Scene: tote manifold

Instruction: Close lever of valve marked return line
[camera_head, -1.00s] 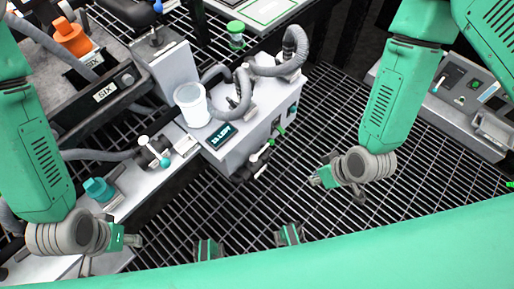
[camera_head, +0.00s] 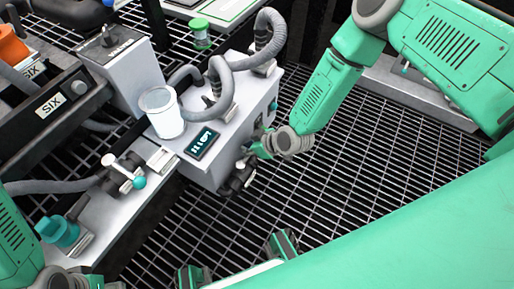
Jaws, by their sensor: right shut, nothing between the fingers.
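A grey manifold box (camera_head: 205,170) stands at centre with a display on its top. On its front right side is a dark valve (camera_head: 238,180). My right gripper (camera_head: 254,150) is shut and empty at that valve; it covers most of the lever, and I cannot tell whether it touches it. Another valve (camera_head: 125,172) with a white and teal handle sits to the left, beside a small label plate (camera_head: 163,158). I cannot read a return line marking on either valve. My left gripper (camera_head: 100,284) is at the lower left edge, mostly cut off.
A teal-capped fitting (camera_head: 62,230) is at the lower left. The grated floor (camera_head: 370,160) to the right is open.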

